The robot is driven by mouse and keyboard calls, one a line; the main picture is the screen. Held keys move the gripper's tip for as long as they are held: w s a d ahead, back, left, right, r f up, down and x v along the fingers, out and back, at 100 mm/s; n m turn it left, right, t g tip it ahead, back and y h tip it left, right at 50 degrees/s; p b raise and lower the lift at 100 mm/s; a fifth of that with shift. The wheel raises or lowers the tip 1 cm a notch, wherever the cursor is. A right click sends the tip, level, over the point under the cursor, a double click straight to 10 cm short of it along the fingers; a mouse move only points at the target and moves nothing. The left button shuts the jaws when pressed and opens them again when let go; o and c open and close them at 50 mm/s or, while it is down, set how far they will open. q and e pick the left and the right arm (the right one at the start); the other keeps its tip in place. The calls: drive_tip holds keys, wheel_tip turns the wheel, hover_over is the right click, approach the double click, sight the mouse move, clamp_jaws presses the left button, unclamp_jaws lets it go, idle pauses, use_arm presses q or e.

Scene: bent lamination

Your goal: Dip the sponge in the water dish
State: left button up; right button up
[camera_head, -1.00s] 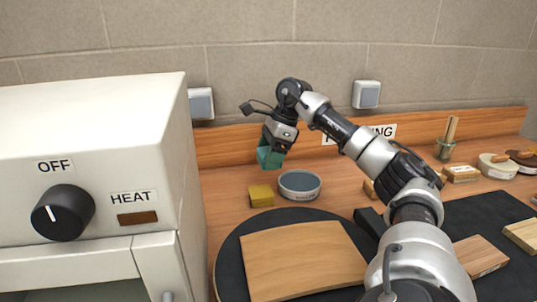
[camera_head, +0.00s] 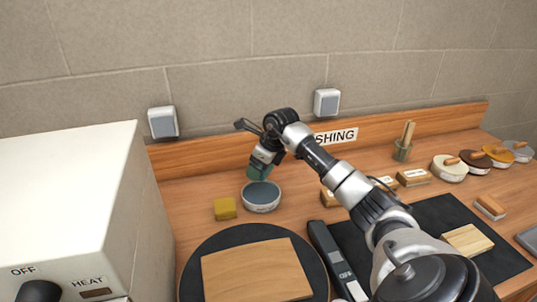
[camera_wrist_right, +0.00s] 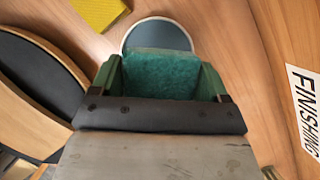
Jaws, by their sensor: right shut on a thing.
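My right gripper (camera_wrist_right: 158,85) is shut on a teal, rough-surfaced sponge (camera_wrist_right: 158,72), which sits between its green fingers in the wrist view. In the head view the gripper (camera_head: 260,166) points down behind the round water dish (camera_head: 261,199), just above its far rim. The dish is pale with a blue-grey inside and stands on the wooden bench. In the wrist view the sponge hides part of the dish (camera_wrist_right: 158,34). Whether the sponge touches the water cannot be told. My left gripper is not in view.
A yellow block (camera_head: 225,208) lies just left of the dish. A round black plate with a curved wooden panel (camera_head: 256,271) is in front. A white heater box (camera_head: 70,205) stands at the left. Wooden blocks, a brush pot (camera_head: 403,150) and lidded tins (camera_head: 448,168) are at the right.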

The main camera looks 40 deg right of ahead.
drive_tip(key=shift+f, duration=0.1)
drive_tip(key=shift+f+b, duration=0.75)
drive_tip(key=shift+f, duration=0.2)
drive_tip(key=shift+f+b, duration=2.2)
drive_tip(key=shift+f, duration=1.1)
drive_tip(key=shift+r, duration=0.2)
drive_tip(key=shift+r+p, duration=1.05)
drive_tip(key=shift+r, duration=0.3)
drive_tip(key=shift+r, duration=0.1)
drive_tip(key=shift+r+p, duration=1.7)
drive_tip(key=shift+r, duration=0.75)
